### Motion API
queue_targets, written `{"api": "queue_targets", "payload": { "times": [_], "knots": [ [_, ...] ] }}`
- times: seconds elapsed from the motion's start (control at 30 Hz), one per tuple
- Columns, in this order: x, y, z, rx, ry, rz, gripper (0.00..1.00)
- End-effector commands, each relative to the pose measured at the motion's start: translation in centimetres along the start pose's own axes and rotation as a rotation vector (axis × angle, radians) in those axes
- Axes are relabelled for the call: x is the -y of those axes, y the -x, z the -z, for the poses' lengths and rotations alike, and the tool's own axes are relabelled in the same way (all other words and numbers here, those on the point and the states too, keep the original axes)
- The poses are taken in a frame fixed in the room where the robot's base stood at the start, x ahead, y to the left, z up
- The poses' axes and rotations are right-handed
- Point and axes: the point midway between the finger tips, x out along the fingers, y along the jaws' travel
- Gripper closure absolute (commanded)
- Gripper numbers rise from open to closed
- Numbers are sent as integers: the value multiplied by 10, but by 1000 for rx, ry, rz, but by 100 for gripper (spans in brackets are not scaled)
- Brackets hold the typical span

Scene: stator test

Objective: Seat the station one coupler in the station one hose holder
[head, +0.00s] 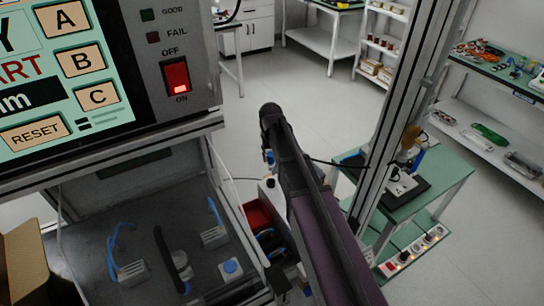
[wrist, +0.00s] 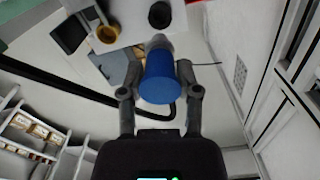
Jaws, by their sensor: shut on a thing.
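My gripper (wrist: 160,94) is shut on a blue cylinder, which I take to be the coupler (wrist: 160,80). It sits between the two dark fingers in the wrist view, with its round blue end toward the camera and a grey part at its far end. In the head view my arm hides most of the gripper. Two pale holder blocks with blue curved pieces, a left one (head: 133,272) and a right one (head: 214,237), stand on the dark shelf (head: 85,235) under the panel. I cannot tell which is the station one hose holder.
The test panel (head: 185,45) has a lit red switch (head: 176,77). A metal post (head: 408,110) rises right of my arm. A red bin (head: 257,214) stands beside the shelf. A green table (head: 430,185) is at the right. A black cable (wrist: 60,85) shows in the wrist view.

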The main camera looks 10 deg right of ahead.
Motion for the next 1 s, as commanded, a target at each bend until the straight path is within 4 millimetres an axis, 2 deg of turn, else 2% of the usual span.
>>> {"api": "queue_targets", "payload": {
  "times": [0.27,0.7,1.0],
  "knots": [
    [0,-8,0,0,0,0,100],
    [0,-38,0,0,0,0,100],
    [0,-45,0,0,0,0,100]
  ]
}}
